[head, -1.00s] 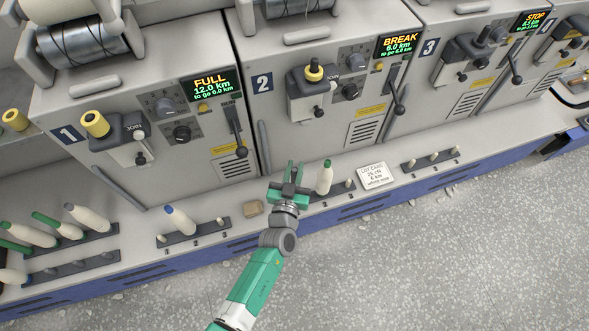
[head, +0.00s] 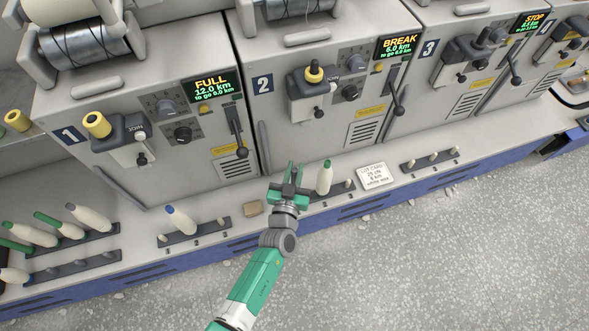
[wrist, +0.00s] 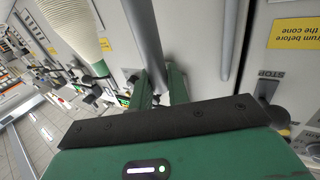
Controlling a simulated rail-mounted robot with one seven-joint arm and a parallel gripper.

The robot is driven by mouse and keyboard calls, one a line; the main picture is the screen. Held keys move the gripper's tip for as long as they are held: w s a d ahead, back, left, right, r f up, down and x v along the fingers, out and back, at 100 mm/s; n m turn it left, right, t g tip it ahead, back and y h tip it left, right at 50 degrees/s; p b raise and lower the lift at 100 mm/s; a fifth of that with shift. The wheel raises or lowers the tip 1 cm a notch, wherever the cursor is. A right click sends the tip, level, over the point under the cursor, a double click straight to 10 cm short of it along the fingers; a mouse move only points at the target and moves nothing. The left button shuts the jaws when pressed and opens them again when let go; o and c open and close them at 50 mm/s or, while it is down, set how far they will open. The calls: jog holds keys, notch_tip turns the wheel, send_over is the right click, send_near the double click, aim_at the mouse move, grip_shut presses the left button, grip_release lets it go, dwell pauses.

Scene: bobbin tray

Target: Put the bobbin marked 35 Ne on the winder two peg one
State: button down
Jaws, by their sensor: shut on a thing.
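My gripper (head: 295,166) is in front of winder two (head: 263,84), low, just left of a green-tipped cream bobbin (head: 324,178) standing on that winder's peg strip. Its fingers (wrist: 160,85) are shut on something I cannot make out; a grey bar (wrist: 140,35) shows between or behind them. A pale ribbed cone shape (wrist: 72,22) is at the wrist view's upper left. A bare peg (head: 349,184) stands right of the green-tipped bobbin. A blue-tipped bobbin (head: 180,220) is on winder one's strip. Several bobbins (head: 88,217) stand at the far left. No 35 Ne mark is readable.
A lot card (head: 375,177) lies right of winder two's strip, and a small tan block (head: 252,208) lies left of my gripper. Winder three's strip (head: 430,161) holds bare pegs. Levers and a grey upright bar (head: 265,148) stand out from the fronts. The speckled floor is open.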

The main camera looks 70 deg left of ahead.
jog(key=shift+f+b, duration=0.5)
jog(key=shift+f, duration=0.05)
jog(key=c, duration=1.6)
grip_release()
jog(key=shift+d, duration=0.1)
jog(key=shift+s+d+r+p, duration=0.1)
jog(key=shift+s+d+p, duration=0.2)
jog(key=shift+p, duration=0.1)
jog(key=p+v, duration=0.4)
jog(key=v, duration=0.6)
jog(key=shift+w, duration=0.1)
